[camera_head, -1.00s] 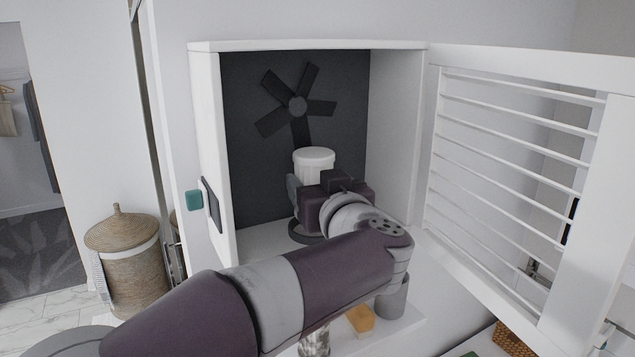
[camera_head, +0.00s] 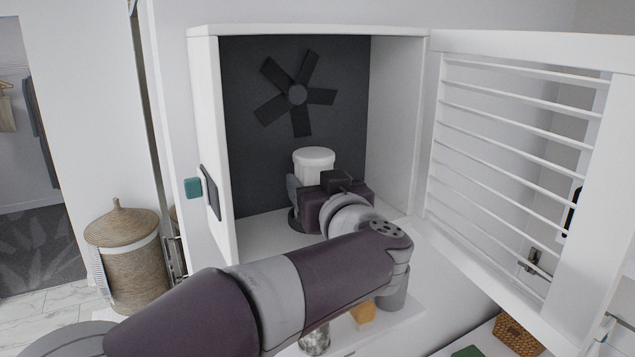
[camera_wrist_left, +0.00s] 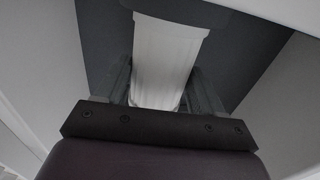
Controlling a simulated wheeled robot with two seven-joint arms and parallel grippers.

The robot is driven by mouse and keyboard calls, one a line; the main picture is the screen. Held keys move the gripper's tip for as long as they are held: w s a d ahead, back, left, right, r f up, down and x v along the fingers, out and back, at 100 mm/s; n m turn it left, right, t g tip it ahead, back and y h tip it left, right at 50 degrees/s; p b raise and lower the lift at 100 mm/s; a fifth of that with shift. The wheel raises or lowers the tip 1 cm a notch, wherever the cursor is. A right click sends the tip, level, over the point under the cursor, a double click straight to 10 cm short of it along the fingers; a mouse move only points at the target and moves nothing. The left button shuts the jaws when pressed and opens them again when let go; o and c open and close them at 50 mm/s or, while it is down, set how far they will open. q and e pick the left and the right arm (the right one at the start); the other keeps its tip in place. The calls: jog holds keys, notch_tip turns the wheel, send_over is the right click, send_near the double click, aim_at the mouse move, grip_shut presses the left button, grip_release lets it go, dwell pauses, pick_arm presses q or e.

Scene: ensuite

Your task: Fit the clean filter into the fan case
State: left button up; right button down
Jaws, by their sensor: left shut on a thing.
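The white, round filter (camera_head: 314,158) is upright inside the open fan case (camera_head: 210,130), in front of the dark back wall with the fan (camera_head: 297,95). My left gripper (camera_head: 313,192) is shut on the filter; in the left wrist view its fingers (camera_wrist_left: 163,88) stand either side of the white filter body (camera_wrist_left: 165,55). A dark ring (camera_head: 296,221) on the case floor shows partly, just below the gripper. The filter's lower end is hidden behind my gripper, so I cannot tell whether it touches the ring. My right gripper is not in view.
The slatted door (camera_head: 520,160) stands open to the right. A wicker basket (camera_head: 124,255) stands at the left. The case has free room right of my gripper.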

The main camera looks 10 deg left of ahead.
pick_arm(q)
jog(key=shift+f+b, duration=0.3)
jog(key=shift+f, duration=0.25)
jog(key=o, duration=1.2)
jog(key=shift+c, duration=0.2)
